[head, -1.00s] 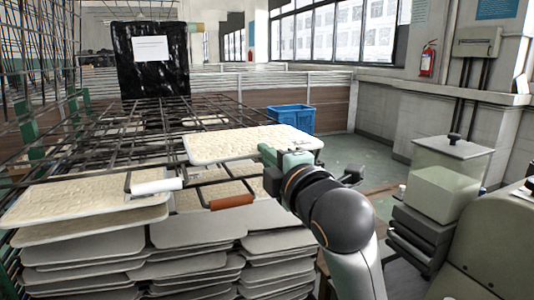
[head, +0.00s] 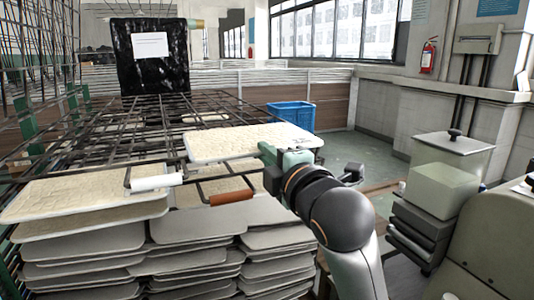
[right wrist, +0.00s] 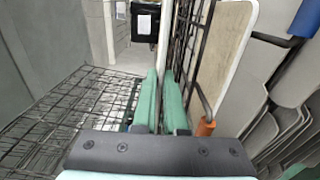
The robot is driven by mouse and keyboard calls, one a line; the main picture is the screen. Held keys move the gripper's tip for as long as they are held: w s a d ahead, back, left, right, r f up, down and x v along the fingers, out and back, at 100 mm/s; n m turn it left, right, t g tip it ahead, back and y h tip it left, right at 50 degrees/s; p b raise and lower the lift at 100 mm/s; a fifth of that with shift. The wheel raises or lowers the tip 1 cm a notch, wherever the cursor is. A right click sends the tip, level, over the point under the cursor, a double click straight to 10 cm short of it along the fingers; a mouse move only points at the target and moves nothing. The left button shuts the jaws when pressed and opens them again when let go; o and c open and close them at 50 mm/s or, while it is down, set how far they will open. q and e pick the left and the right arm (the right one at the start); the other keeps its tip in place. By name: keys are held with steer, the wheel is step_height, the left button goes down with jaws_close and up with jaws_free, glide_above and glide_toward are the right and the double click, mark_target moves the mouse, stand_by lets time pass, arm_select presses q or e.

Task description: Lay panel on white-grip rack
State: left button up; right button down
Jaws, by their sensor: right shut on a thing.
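My right gripper (head: 283,157) is shut on the near right edge of a cream, pale-rimmed panel (head: 245,142), held above the wire racks. In the right wrist view, the panel (right wrist: 163,45) shows as a thin edge between the teal fingers (right wrist: 159,100). The white-grip rack shows by its white grip (head: 157,182) on a dark wire bar, left of and nearer than the held panel. How much of its frame is bare I cannot tell. My left gripper is not in view.
A brown-orange grip (head: 231,198) sits right of the white one, with a cream panel (head: 230,175) behind it. Another cream panel (head: 70,193) tops stacked grey trays (head: 80,245) at left. Wire grids spread behind. A blue crate (head: 292,115) stands beyond.

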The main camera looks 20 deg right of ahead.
steer(key=c, duration=0.9)
jaws_free()
steer(key=shift+f, duration=0.4)
steer(key=shift+s, duration=0.2)
steer(key=shift+s+d+b, duration=0.1)
steer(key=shift+s+b, duration=1.25)
steer(key=shift+s, duration=2)
